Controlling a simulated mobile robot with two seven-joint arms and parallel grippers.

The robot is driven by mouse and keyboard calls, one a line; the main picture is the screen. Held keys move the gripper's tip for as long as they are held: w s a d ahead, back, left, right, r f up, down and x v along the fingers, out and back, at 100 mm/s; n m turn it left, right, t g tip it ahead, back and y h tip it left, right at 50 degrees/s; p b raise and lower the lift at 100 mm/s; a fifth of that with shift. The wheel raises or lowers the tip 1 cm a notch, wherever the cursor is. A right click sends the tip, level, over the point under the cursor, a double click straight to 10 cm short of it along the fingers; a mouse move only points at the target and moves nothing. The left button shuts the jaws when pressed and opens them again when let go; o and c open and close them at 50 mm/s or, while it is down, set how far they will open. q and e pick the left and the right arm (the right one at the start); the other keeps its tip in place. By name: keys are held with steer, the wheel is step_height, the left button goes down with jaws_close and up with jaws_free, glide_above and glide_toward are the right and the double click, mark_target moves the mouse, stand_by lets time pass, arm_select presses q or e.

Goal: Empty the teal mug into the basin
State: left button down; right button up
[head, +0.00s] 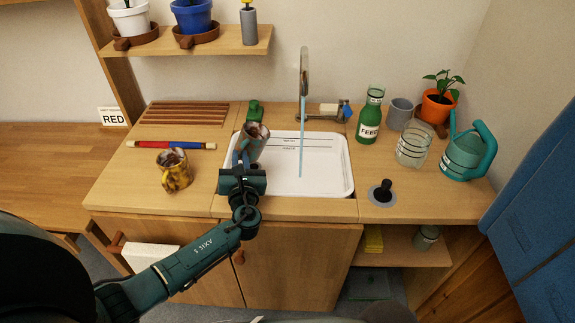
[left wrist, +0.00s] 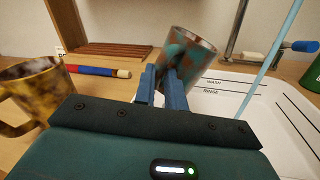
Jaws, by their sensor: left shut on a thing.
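The teal mug (head: 254,138) is mottled with rust-brown, with dark brown stuff visible at its mouth. My left gripper (head: 241,162) is shut on it and holds it at the left edge of the white basin (head: 328,178). In the left wrist view the mug (left wrist: 190,55) leans to the right between the blue fingers (left wrist: 162,85). The basin (left wrist: 235,82) there shows lines marked WASH and RINSE. Whether the mug touches the basin rim I cannot tell. My right gripper is not in view.
A water stream (head: 302,135) falls from the tap (head: 304,70) into the basin. A yellow-brown mug (head: 174,170) stands left of my gripper. A red and blue rod (head: 172,145) lies behind it. A green bottle (head: 369,118), glass jar (head: 412,146) and teal watering can (head: 466,152) stand to the right.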

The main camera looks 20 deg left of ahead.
arm_select(q)
steer(key=n, duration=0.3)
steer(key=d+r+n, duration=0.1)
steer(key=shift+w+d+n, duration=0.1)
steer(key=shift+w+n, duration=0.2)
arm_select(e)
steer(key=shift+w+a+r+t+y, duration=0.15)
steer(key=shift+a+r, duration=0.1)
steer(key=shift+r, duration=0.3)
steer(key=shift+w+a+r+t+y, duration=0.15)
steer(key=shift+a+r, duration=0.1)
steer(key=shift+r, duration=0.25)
